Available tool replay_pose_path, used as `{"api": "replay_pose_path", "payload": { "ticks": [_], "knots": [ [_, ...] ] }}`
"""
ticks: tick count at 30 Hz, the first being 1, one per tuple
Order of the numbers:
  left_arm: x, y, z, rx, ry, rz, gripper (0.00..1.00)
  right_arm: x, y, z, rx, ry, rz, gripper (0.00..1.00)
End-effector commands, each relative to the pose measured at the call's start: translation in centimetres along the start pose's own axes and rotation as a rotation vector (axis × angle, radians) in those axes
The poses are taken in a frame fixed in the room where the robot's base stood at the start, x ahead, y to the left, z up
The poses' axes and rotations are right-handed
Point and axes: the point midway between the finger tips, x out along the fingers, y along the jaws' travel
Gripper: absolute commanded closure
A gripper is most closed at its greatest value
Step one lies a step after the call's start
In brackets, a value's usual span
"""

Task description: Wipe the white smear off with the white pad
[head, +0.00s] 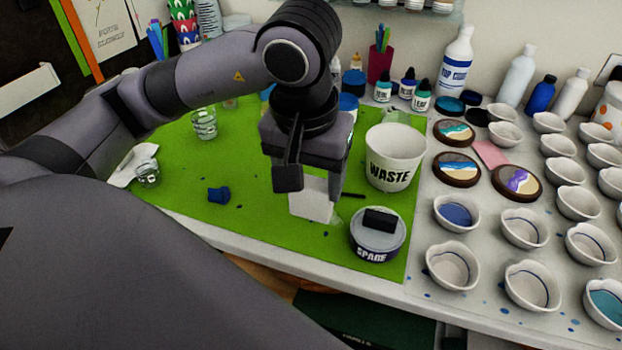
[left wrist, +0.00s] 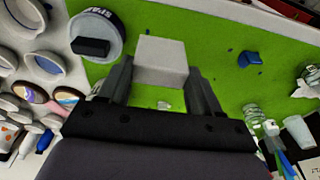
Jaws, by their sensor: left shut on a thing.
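My left gripper (head: 290,180) is shut on the white pad (head: 312,203), a pale block held low over the green mat (head: 245,165). The left wrist view shows the pad (left wrist: 162,60) between the two fingers of the gripper (left wrist: 160,85). I cannot tell whether the pad touches the mat. A small whitish patch (left wrist: 164,105) shows on the mat between the fingers in the left wrist view; it may be the white smear. A faint pale edge beside the pad in the head view is too unclear to name. My right gripper is not in view.
A white WASTE cup (head: 395,157) and a SPARE tin (head: 377,240) with a black block (head: 380,219) on it stand close right of the pad. A blue piece (head: 219,195) lies left. Several bowls crowd the right; the mat's left middle is mostly clear.

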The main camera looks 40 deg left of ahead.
Motion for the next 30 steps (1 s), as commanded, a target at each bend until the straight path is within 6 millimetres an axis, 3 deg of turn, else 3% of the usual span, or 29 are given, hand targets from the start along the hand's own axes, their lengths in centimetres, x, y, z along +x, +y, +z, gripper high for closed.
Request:
{"api": "replay_pose_path", "payload": {
  "ticks": [9, 30],
  "knots": [
    [-2.9, -0.1, -0.1, -0.006, 0.001, -0.001, 0.91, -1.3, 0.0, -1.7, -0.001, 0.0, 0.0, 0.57],
    [-2.9, -0.1, -0.1, -0.007, 0.0, -0.001, 0.91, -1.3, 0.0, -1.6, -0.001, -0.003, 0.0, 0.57]
  ]
}}
